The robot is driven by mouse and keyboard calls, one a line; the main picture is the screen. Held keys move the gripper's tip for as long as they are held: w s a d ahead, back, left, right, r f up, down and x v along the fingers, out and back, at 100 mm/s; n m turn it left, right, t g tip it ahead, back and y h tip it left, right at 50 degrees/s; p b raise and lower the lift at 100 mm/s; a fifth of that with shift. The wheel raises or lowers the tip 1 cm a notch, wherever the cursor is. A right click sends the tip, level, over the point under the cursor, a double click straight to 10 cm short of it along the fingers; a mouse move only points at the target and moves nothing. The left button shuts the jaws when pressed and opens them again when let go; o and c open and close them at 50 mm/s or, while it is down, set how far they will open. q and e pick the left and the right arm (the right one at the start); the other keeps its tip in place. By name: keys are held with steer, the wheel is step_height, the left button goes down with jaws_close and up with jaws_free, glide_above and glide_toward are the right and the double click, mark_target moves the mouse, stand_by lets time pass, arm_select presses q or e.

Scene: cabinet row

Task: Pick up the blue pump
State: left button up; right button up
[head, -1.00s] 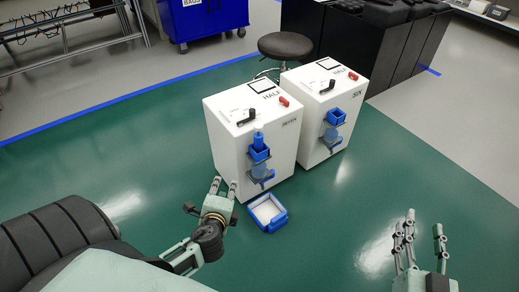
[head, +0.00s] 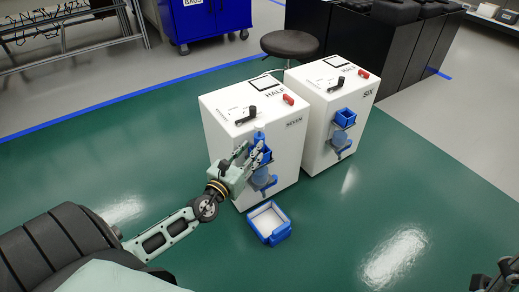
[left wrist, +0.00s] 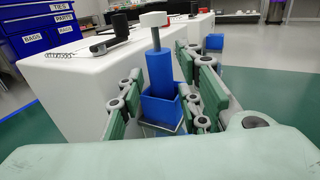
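The blue pump (head: 259,136) has a pale cap and stands upright in a blue square holder (head: 261,154) on the front of the white cabinet marked SEVEN (head: 240,108). My left gripper (head: 254,151) is at the pump, partly hiding it and its holder. In the left wrist view the pump (left wrist: 160,72) rises from the holder (left wrist: 158,108) between the spread fingers of my left gripper (left wrist: 168,95). The gripper is open, with no clear grip on the pump. My right gripper (head: 495,275) is partly cut off at the lower right; its visible fingers are apart and empty.
A second white cabinet marked SIX (head: 338,90) carries another blue holder (head: 345,118). A blue tray (head: 269,222) lies on the green floor below. A black stool (head: 290,44) stands behind. The floor at right is clear.

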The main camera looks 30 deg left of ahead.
mark_target(257, 138)
arm_select(q)
steer(key=w, duration=0.4)
steer(key=shift+w+a+f+b, duration=0.2)
steer(key=shift+w+a+b, duration=0.05)
steer(key=shift+b, duration=0.05)
steer(key=shift+r, duration=0.1)
jaws_close()
